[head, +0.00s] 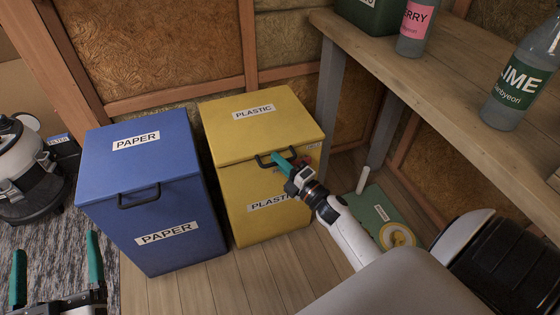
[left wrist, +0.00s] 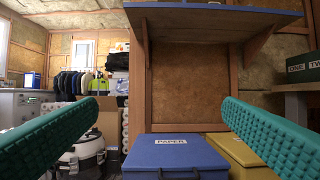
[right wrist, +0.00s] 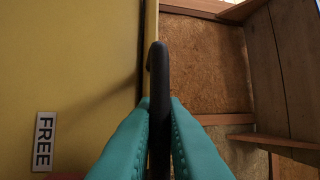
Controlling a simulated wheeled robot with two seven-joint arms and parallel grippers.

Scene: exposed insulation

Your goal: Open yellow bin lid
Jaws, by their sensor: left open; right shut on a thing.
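The yellow bin (head: 262,211) stands beside the blue bin, with "PLASTIC" labels on its top and front. Its lid (head: 285,107) looks shut in the head view. A black handle (head: 262,161) is on the lid's front edge. My right gripper (head: 281,160) is at this handle. In the right wrist view the teal fingers (right wrist: 159,130) are shut on the black handle (right wrist: 160,80), one on each side. My left gripper (head: 56,262) is open and empty at the lower left; its fingers also show wide apart in the left wrist view (left wrist: 135,130).
The blue bin (head: 168,230) labelled "PAPER" stands left of the yellow one. A wooden bench (head: 440,92) with bottles is at the right. A green box (head: 370,215) lies on the floor below it. A vacuum (head: 30,185) stands at the far left. Bare floor (head: 270,275) lies in front of the bins.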

